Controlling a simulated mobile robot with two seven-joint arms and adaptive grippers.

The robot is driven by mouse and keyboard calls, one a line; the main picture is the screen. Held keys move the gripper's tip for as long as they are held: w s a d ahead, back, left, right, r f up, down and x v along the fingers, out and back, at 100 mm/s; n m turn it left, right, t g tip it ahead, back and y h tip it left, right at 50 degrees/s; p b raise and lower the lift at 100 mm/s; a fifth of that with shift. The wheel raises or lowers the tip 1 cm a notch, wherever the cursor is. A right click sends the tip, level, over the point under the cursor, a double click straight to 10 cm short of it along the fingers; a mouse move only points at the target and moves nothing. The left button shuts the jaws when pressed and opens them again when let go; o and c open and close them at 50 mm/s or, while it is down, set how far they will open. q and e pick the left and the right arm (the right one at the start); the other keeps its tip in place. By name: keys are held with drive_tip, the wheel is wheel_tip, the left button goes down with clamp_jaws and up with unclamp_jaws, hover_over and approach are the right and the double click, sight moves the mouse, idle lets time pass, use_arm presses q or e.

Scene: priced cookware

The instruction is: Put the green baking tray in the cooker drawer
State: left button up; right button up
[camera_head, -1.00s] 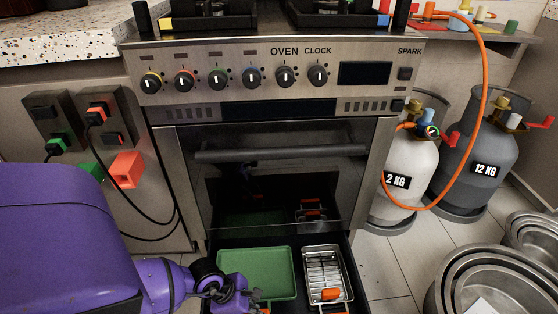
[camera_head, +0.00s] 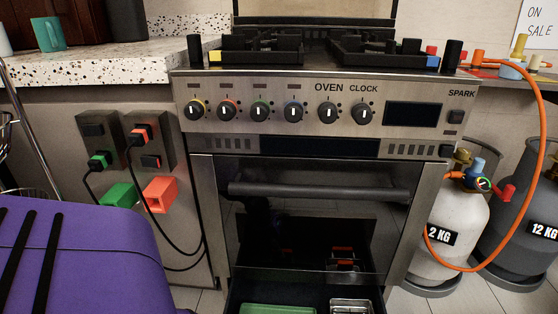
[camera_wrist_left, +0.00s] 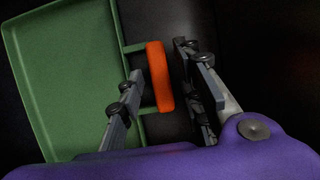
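The green baking tray (camera_head: 277,309) shows only as a strip at the bottom of the head view, in the open cooker drawer (camera_head: 235,297). In the left wrist view the green tray (camera_wrist_left: 65,70) fills the left side, and its orange handle (camera_wrist_left: 158,78) stands between the two fingers of my left gripper (camera_wrist_left: 158,80). The fingers are apart, with a gap on each side of the handle. My left gripper is out of the head view; only my purple arm shows there. My right gripper is in neither view.
A metal tray (camera_head: 350,306) is in the drawer to the right of the green one. The cooker (camera_head: 320,110) stands above, with its oven handle (camera_head: 318,188) across the door. Gas bottles (camera_head: 457,235) with an orange hose stand at the right. Plugs and cords hang at the left.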

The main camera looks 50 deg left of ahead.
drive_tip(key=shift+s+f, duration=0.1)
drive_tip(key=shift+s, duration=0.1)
use_arm(q)
drive_tip(key=p+v, duration=0.5)
drive_tip(key=v, duration=0.7)
drive_tip(key=shift+p, duration=0.35)
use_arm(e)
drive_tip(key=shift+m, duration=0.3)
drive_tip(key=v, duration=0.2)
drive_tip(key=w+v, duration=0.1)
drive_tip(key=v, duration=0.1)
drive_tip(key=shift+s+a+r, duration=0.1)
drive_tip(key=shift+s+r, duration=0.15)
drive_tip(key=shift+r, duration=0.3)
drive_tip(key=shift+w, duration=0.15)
use_arm(q)
drive_tip(key=shift+d+r, duration=0.1)
